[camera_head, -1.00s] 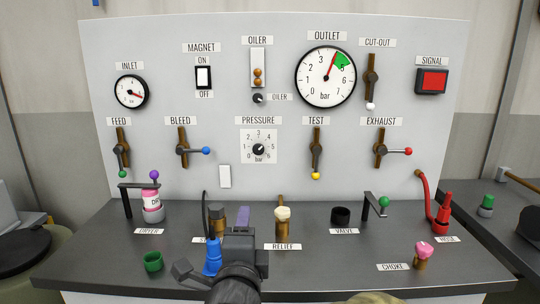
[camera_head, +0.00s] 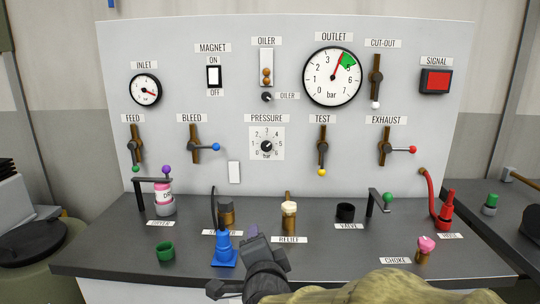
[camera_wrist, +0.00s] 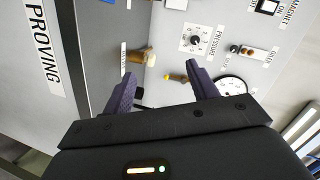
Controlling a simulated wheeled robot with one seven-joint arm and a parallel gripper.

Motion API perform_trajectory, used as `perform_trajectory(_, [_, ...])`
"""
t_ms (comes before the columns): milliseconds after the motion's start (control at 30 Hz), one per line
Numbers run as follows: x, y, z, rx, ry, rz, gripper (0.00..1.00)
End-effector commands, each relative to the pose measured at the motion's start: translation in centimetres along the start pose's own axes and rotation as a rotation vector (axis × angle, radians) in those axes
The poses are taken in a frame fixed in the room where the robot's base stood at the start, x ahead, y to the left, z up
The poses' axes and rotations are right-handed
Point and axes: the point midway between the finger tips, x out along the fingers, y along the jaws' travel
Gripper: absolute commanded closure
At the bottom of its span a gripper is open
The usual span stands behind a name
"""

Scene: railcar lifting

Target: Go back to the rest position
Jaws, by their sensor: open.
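My gripper (camera_head: 248,262) is at the front edge of the dark bench (camera_head: 385,262), low in the head view. In the wrist view my gripper (camera_wrist: 160,85) has its two purple fingers spread apart with nothing between them. The brass relief post with a cream cap (camera_head: 289,217) stands farther back. In the wrist view the panel appears turned on its side.
The upright panel (camera_head: 215,110) behind the bench carries gauges, levers and a red signal (camera_head: 436,81). A green cup (camera_head: 165,251), a pink-topped choke (camera_head: 425,248), a black valve cup (camera_head: 345,212) and a red hose (camera_head: 430,195) are on the bench.

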Motion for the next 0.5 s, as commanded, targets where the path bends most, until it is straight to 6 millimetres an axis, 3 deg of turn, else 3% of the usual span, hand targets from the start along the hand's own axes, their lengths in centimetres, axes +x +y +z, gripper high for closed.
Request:
perform_trajectory(167, [1.0,5.0,-0.5,-0.237,-0.131,0.145,0.42])
perform_trajectory(267, [0.8,9.2,-1.1,-0.415,-0.249,0.258,0.42])
perform_trajectory(400, [-0.8,15.2,-2.4,-0.637,-0.432,0.417,0.42])
perform_trajectory(500, [-2.5,18.4,-3.1,-0.751,-0.560,0.502,0.42])
